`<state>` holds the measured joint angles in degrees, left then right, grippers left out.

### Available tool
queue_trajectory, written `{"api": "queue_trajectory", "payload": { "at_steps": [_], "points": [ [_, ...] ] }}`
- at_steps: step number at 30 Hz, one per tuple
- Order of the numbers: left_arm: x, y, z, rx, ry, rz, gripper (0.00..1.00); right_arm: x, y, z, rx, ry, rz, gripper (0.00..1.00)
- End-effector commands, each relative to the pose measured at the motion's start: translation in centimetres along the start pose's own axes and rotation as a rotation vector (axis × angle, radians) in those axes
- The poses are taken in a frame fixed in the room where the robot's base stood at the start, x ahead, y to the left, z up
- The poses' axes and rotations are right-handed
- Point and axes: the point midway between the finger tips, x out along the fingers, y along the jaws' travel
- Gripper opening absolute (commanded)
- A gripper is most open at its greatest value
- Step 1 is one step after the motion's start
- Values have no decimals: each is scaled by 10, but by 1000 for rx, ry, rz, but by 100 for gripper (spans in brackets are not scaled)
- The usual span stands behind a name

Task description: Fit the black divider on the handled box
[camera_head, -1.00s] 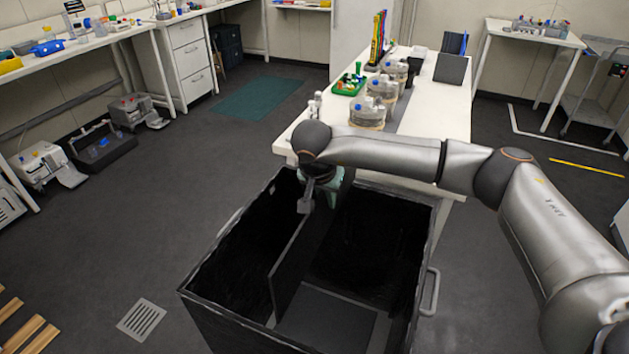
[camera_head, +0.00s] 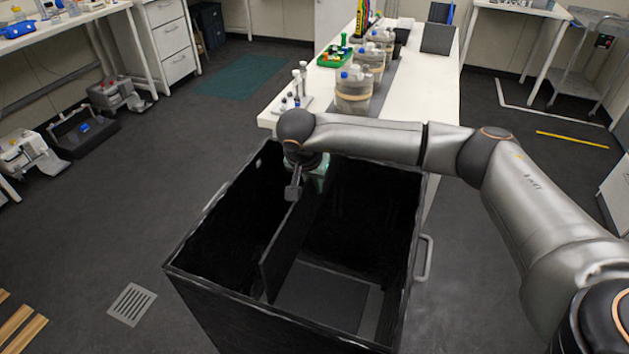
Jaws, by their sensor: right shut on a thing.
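The handled box (camera_head: 222,300) is a large black open-topped box on the floor, with a grey handle (camera_head: 424,258) on its right side. The black divider (camera_head: 283,252) is a thin upright panel inside the box, running from near to far left of its middle. My right gripper (camera_head: 294,190) points down over the far part of the box and is shut on the divider's upper edge. The arm hides part of the far wall, and the divider's lower edge is partly hidden. I cannot tell whether the divider touches the box floor. My left gripper is not in view.
A white table (camera_head: 436,88) stands just behind the box, with several capped vessels (camera_head: 353,92), a green tray (camera_head: 334,57) and a small stand (camera_head: 291,104) on it. A floor grate (camera_head: 132,304) lies at the left.

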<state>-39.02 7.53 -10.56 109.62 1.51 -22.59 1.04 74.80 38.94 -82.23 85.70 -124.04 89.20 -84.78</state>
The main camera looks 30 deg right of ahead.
Motion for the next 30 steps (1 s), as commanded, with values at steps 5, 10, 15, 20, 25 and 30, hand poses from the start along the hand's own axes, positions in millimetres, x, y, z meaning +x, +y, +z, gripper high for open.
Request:
{"api": "queue_trajectory", "payload": {
  "at_steps": [5, 10, 15, 20, 25, 30],
  "points": [
    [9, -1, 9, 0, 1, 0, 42, 16, 0, 6, 1, 0, 0, 0],
    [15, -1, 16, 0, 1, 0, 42, 29, 0, 12, 1, 0, 0, 0],
    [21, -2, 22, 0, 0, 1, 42, 42, 0, 17, 1, -1, 0, 0],
    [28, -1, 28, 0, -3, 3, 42, 54, 0, 22, 1, 0, 0, 0],
    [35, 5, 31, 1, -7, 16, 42, 66, 0, 27, 1, 0, 0, 0],
    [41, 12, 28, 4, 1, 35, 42, 78, 0, 32, 1, 1, -1, 0]
  ]
}}
